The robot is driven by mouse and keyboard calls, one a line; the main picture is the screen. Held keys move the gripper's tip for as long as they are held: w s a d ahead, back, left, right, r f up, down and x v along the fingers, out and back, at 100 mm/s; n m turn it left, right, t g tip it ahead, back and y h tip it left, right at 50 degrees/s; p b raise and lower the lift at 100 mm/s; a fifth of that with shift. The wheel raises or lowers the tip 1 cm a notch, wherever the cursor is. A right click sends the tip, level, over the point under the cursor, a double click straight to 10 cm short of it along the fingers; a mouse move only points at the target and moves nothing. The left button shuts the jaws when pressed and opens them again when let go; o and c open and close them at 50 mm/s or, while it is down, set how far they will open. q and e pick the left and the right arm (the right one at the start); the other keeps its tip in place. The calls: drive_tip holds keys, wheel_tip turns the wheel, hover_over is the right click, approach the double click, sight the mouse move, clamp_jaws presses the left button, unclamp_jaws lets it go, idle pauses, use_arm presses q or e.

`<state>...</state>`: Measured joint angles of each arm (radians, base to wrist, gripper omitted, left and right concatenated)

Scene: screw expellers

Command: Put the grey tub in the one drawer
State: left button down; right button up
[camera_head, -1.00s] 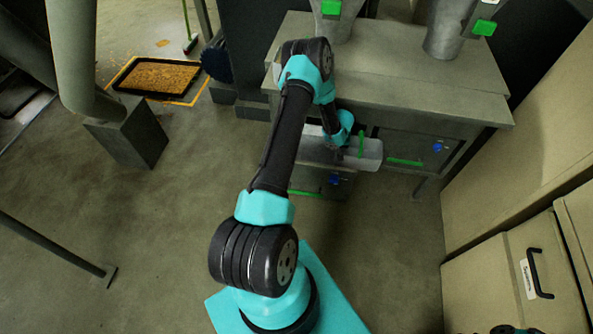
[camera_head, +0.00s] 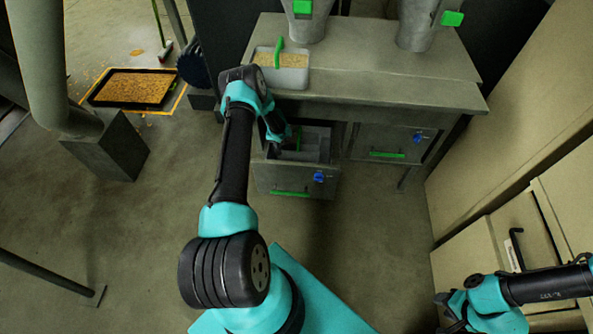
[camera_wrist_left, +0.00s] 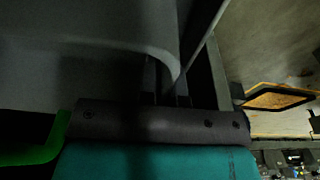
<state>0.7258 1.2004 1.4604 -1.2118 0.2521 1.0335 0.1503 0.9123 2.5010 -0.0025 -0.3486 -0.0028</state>
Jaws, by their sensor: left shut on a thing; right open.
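In the head view, a grey tub (camera_head: 314,146) with a green handle is at the open drawer (camera_head: 265,178) under the bench. The left wrist view shows the tub's grey wall (camera_wrist_left: 90,65) close up and dark, so contact with the drawer floor cannot be told. My right gripper (camera_head: 447,312) is open and empty at the lower right, away from the drawer.
A second tub with grain and a green handle (camera_head: 280,72) stands on the bench top (camera_head: 400,75). A closed drawer (camera_head: 388,143) is to the right of the open one. Beige cabinets (camera_head: 515,130) line the right. A grain tray (camera_head: 132,88) lies on the floor at left.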

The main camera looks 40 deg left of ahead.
use_arm(q)
drive_tip(key=shift+f, duration=2.9)
drive_tip(key=shift+f, duration=2.05)
drive_tip(key=shift+f, duration=0.15)
drive_tip(key=c, duration=1.3)
unclamp_jaws()
drive_tip(key=r, duration=0.4)
drive_tip(key=s+r, duration=0.1)
drive_tip(key=r, duration=0.3)
drive_tip(key=d+r, duration=0.1)
drive_tip(key=r, duration=0.3)
drive_tip(key=shift+s, duration=0.2)
